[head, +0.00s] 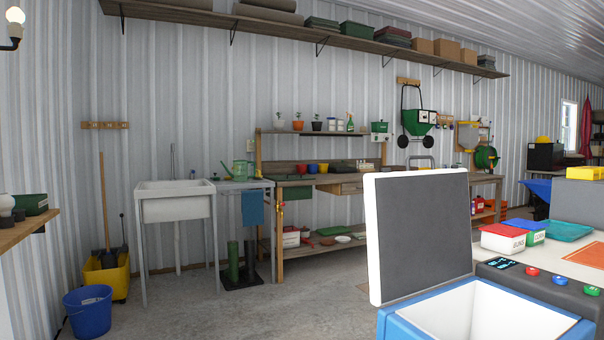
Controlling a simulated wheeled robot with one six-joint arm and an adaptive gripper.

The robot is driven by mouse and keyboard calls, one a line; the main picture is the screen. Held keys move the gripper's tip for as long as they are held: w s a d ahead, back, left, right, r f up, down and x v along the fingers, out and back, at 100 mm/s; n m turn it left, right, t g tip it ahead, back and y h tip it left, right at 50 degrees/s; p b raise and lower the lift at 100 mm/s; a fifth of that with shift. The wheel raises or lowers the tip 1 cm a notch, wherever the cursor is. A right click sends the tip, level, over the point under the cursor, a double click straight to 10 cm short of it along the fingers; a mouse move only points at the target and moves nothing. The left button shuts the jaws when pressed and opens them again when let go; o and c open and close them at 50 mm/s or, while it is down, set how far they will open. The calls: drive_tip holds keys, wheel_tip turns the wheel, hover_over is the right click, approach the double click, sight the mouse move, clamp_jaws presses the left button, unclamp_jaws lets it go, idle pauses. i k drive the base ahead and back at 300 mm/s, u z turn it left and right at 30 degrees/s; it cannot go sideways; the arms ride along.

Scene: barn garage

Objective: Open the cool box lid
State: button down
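The cool box (565,333) is at the bottom right of the head view, blue outside with a white inside. Its lid (422,235) stands raised at the box's left side, nearly upright and tilted slightly. The lid has a white edge and a dark grey face. The white interior (475,308) shows and looks empty in the part I can see. The lower part of the box is cut off by the frame. My gripper is not in view.
A dark panel with coloured buttons (545,275) stands right behind the box, with red and blue lidded tubs (503,237) beyond. A sink (174,201), a potting bench (320,178) and a blue bucket (88,311) stand farther back. The concrete floor (240,310) at centre-left is clear.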

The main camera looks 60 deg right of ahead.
sight(418, 228)
drive_tip(key=i, duration=1.35)
drive_tip(key=z, duration=2)
